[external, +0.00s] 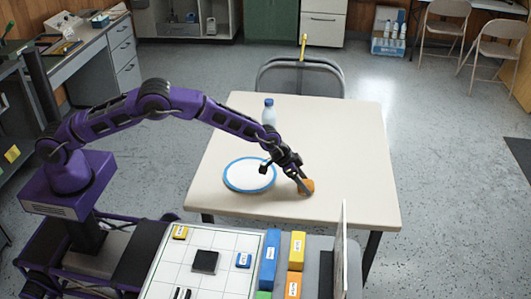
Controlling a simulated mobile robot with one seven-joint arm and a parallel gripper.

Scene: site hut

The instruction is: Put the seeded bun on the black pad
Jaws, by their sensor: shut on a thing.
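The seeded bun (309,186) is a small orange-brown round thing at the right of the plate on the cream table. My gripper (302,186) reaches down over the table and is shut on the bun. The fingers cover part of the bun, and its seeds are too small to make out. I cannot tell whether the bun still touches the table. A black square (205,262), which looks like the black pad, lies on the white gridded board in the foreground.
A blue-rimmed white plate (249,175) and a bottle (269,112) stand on the table (340,135). The white gridded board (225,243) also holds a yellow block (180,232) and a blue block (243,260). Larger coloured blocks and an upright panel (342,250) stand to its right.

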